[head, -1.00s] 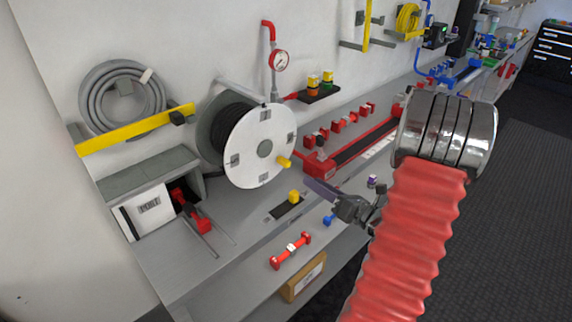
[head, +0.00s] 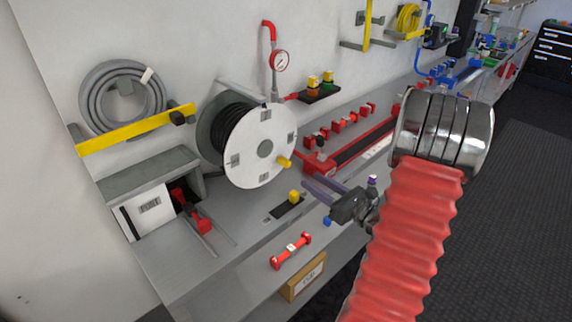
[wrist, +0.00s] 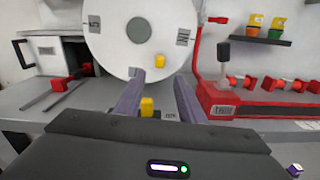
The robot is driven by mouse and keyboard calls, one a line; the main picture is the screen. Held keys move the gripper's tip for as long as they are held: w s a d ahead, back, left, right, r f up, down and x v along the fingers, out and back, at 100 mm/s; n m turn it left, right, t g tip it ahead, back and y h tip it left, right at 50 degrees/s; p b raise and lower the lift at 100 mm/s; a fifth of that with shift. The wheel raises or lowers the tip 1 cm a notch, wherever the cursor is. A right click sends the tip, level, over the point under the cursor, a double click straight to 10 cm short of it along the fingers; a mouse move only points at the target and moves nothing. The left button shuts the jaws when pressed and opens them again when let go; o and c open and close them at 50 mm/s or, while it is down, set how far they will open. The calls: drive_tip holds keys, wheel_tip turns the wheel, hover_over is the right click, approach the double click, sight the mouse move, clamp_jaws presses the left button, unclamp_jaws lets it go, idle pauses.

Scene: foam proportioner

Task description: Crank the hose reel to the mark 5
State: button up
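The hose reel (head: 258,148) stands on the bench with dark hose behind its white front disc, which also shows in the wrist view (wrist: 128,42). Its yellow crank knob (head: 284,161) is at the lower right of the disc in the head view. In the wrist view the knob (wrist: 160,60) sits just above and between my fingertips.
A small yellow block (head: 294,196) stands in a dark slot below the reel. A red rail unit (head: 320,165) is to the right. A grey box (head: 150,205) with a red handle stands left. A red dumbbell-shaped part (head: 290,251) lies at the bench front. A large red corrugated hose (head: 410,225) fills the right foreground.

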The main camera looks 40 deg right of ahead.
sight(289, 166)
drive_tip(key=w, duration=0.4)
drive_tip(key=w+a, duration=0.1)
drive_tip(key=w, duration=0.8)
drive_tip(key=shift+a, duration=0.25)
clamp_jaws()
